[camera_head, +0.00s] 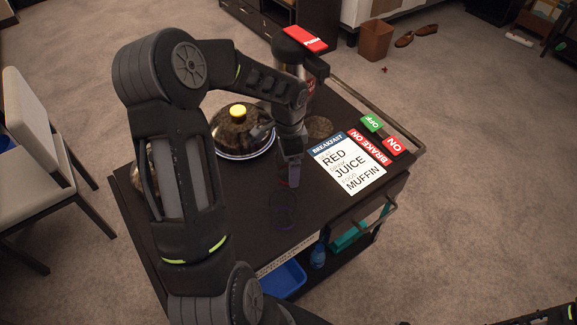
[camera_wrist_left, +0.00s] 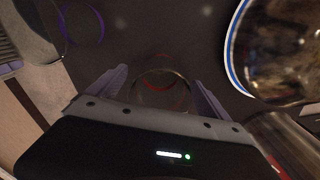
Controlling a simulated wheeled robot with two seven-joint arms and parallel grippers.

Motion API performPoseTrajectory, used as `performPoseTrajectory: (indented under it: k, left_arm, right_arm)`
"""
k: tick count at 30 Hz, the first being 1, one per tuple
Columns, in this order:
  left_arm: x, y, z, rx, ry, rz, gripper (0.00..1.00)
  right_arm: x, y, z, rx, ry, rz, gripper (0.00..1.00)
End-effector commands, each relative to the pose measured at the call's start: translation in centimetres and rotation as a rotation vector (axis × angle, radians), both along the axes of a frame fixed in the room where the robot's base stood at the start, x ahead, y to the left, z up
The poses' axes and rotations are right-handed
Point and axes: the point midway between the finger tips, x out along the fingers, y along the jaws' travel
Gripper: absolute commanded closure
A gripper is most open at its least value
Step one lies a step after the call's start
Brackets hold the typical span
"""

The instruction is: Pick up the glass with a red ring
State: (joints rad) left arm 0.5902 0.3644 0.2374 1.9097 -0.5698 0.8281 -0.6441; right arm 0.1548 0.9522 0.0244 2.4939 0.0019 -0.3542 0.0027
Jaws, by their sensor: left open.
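The glass with a red ring (camera_wrist_left: 163,92) is clear and stands on the dark cart top, between the two spread fingers in the left wrist view. My left gripper (camera_wrist_left: 160,78) is open around or just above it; I cannot tell whether a finger touches the glass. In the head view my left gripper (camera_head: 290,172) points down at the cart top and largely hides this glass. A second clear glass with a blue-purple ring (camera_head: 283,211) stands nearer the front edge; it also shows at the upper left of the left wrist view (camera_wrist_left: 82,22).
A domed dish with a yellow knob (camera_head: 238,112) stands left of the gripper. A breakfast card (camera_head: 346,163) and brake signs (camera_head: 370,147) lie to the right. The cart's front left top is mostly clear.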

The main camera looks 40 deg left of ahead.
Motion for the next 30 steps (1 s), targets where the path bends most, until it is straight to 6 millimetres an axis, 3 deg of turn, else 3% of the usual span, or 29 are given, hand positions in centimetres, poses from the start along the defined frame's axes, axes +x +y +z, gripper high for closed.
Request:
performPoseTrajectory:
  k: [14, 30]
  left_arm:
    - [0.0, 0.02, 0.04, 0.0, 0.0, 0.0, 0.1]
    - [0.01, 0.01, 0.04, 0.0, 0.0, 0.0, 0.52]
  right_arm:
    - [-0.02, 0.0, -0.02, 0.0, 0.0, 0.0, 0.74]
    - [-0.01, 0.0, -0.02, 0.0, 0.0, 0.0, 0.74]
